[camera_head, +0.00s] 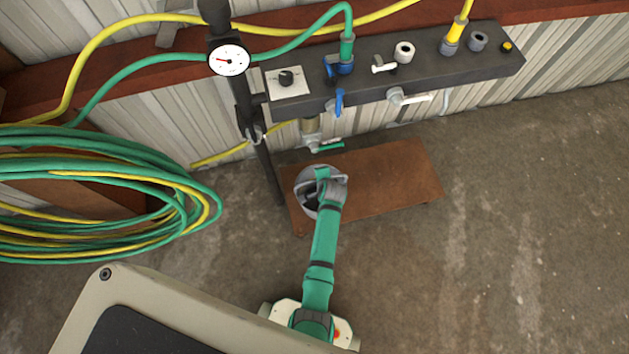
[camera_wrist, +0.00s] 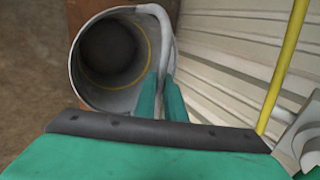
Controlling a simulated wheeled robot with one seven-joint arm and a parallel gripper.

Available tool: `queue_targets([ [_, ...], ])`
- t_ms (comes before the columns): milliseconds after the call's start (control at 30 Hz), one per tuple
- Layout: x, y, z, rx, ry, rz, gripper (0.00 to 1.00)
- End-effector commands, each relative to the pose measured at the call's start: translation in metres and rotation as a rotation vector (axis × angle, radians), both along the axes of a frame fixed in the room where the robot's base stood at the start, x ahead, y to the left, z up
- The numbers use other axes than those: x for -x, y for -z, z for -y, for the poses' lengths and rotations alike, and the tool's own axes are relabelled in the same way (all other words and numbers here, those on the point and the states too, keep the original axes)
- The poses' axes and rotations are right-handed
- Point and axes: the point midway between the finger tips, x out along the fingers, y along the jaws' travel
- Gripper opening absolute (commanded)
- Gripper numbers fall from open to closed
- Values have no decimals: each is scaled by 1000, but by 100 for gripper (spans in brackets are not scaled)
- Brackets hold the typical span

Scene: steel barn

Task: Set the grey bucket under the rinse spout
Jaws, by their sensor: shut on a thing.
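The grey bucket (camera_head: 302,186) is over the near left part of a rusty brown plate (camera_head: 390,178) in the head view. I cannot tell whether it touches the plate. My gripper (camera_head: 324,174) is shut on the bucket's handle. In the wrist view the green fingers (camera_wrist: 161,90) pinch the grey handle beside the rim, and the bucket (camera_wrist: 112,50) shows its dark, seemingly empty inside with a yellow line. A low tap with a green lever (camera_head: 326,147) sits just behind the bucket. Taps with blue (camera_head: 338,102) and white (camera_head: 410,97) levers are higher up. I cannot tell which is the rinse spout.
A dark manifold (camera_head: 430,68) runs along the corrugated wall. A black post with a gauge (camera_head: 229,60) stands close left of the bucket. Coiled green and yellow hoses (camera_head: 100,190) hang at the left. The concrete floor (camera_head: 530,220) at right is clear.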

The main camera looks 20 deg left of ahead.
Motion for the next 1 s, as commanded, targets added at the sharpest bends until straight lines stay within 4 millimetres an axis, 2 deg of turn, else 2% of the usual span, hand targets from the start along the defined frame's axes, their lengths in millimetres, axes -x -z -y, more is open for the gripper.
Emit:
queue_targets([
  [100,-7,15,-13,0,-3,1,0],
  [200,-10,22,-18,0,-2,2,0],
  [367,-13,30,-24,-1,-1,2,0],
  [600,-13,57,-24,-1,0,2,0],
  [1000,-13,62,-24,-1,0,3,0],
])
